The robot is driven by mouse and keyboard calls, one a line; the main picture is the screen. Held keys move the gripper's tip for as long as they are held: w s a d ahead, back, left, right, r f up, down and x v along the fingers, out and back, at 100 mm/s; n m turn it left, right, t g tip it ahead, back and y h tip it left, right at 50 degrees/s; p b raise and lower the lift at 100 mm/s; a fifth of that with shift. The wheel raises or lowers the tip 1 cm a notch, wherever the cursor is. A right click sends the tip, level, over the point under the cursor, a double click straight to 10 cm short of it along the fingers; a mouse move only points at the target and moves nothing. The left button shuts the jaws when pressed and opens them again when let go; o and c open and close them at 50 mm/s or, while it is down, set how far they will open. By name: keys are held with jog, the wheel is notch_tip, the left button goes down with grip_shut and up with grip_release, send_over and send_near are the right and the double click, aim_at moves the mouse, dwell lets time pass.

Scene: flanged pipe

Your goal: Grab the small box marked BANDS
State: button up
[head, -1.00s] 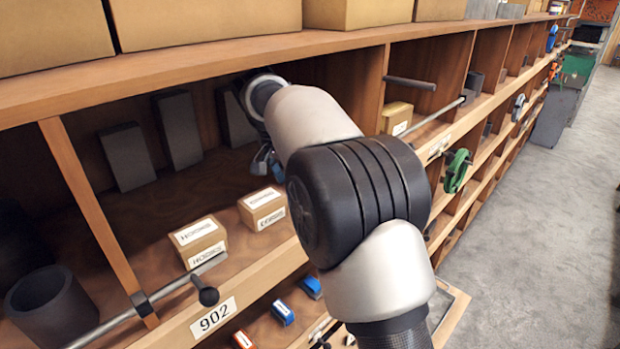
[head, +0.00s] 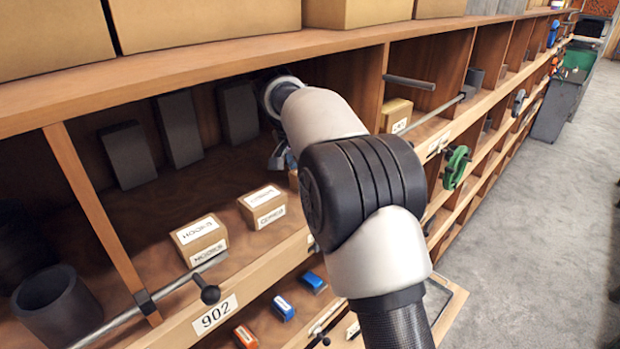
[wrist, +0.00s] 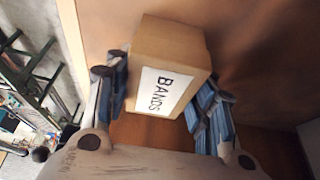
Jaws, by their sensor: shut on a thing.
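The small tan cardboard box marked BANDS (wrist: 178,42) is between the two blue-padded fingers of my gripper (wrist: 163,95) in the wrist view, its white label facing the camera. The gripper is shut on it, one finger on each side. In the head view, my gripper (head: 278,157) is inside the shelf bay, partly hidden by my arm. A small tan patch just under it seems to be the box, mostly hidden. I cannot tell if the box is clear of the shelf board.
Two more small boxes, one marked HOOKS (head: 199,240), stand left of my gripper. Dark blocks (head: 180,130) stand at the back. A wooden divider (head: 368,90) is close on the right, the upper shelf (head: 200,52) overhead. A rail (head: 165,292) runs along the front.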

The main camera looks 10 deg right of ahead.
jog(key=c, duration=0.6)
jog(key=shift+r, duration=0.1)
